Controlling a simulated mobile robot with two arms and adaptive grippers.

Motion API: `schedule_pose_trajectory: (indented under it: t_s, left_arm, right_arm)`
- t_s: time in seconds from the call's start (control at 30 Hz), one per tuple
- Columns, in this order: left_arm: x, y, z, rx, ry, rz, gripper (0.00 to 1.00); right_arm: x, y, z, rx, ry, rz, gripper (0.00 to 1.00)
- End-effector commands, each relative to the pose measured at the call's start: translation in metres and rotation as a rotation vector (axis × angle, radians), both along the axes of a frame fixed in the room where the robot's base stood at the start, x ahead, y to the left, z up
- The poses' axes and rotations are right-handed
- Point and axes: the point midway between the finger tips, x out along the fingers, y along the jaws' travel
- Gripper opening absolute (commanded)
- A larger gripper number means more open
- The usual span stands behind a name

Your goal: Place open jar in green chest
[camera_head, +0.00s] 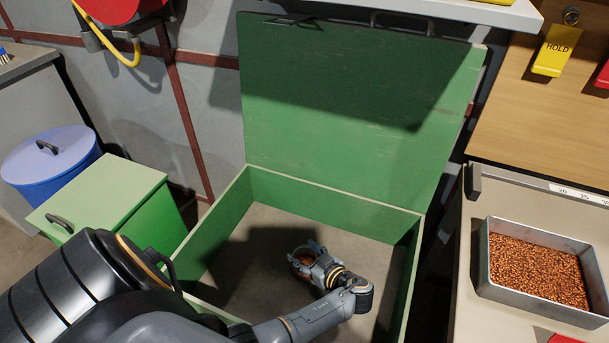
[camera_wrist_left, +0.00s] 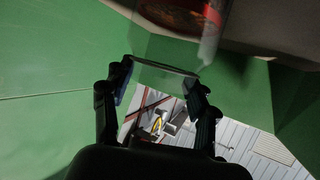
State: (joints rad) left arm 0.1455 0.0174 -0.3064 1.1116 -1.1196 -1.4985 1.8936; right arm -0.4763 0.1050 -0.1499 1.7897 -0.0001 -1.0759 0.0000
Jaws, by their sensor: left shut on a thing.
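The green chest (camera_head: 228,208) stands with its lid (camera_head: 345,110) raised, leaning back behind it. My left arm reaches over its front wall, and my left gripper (camera_head: 309,258) is inside the chest, shut on the open jar (camera_head: 302,262). The jar is small and clear with reddish-brown contents; the gripper partly hides it. In the left wrist view the jar (camera_wrist_left: 175,50) shows as clear glass between the fingers of the left gripper (camera_wrist_left: 163,85), with the reddish contents at the top. I cannot tell whether the jar touches the chest floor. My right gripper is not in view.
A smaller green box (camera_head: 95,190) and a blue lidded bin (camera_head: 50,155) stand at the left. At the right, a metal tray (camera_head: 482,262) of copper-coloured granules sits on a counter (camera_head: 560,200). The chest floor around the gripper looks clear.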

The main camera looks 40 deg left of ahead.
Motion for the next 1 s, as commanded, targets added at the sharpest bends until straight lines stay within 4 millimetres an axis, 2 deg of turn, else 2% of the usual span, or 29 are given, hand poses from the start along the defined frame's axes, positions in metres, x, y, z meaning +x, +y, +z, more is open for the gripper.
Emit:
schedule_pose_trajectory:
  t_s: [0.2,0.23,0.33,0.73,0.87,1.0]
  left_arm:
    - [0.001,0.0,0.001,0.002,-0.002,-0.001,0.0]
    - [0.0,0.0,0.0,-0.001,0.001,0.0,0.62]
    - [0.0,0.0,0.0,-0.001,0.001,0.0,0.81]
    - [0.0,-0.002,0.001,-0.001,0.001,0.0,0.81]
    - [-0.004,-0.018,0.008,-0.003,0.001,-0.002,0.81]
    - [-0.01,-0.046,0.019,-0.005,0.0,-0.002,0.81]
  right_arm:
    - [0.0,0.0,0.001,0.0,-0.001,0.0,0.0]
    - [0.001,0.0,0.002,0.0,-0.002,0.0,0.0]
    - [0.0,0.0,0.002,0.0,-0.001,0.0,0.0]
    - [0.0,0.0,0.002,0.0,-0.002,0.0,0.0]
    - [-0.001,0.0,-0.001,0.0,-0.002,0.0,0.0]
    - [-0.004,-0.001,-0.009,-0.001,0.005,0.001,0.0]
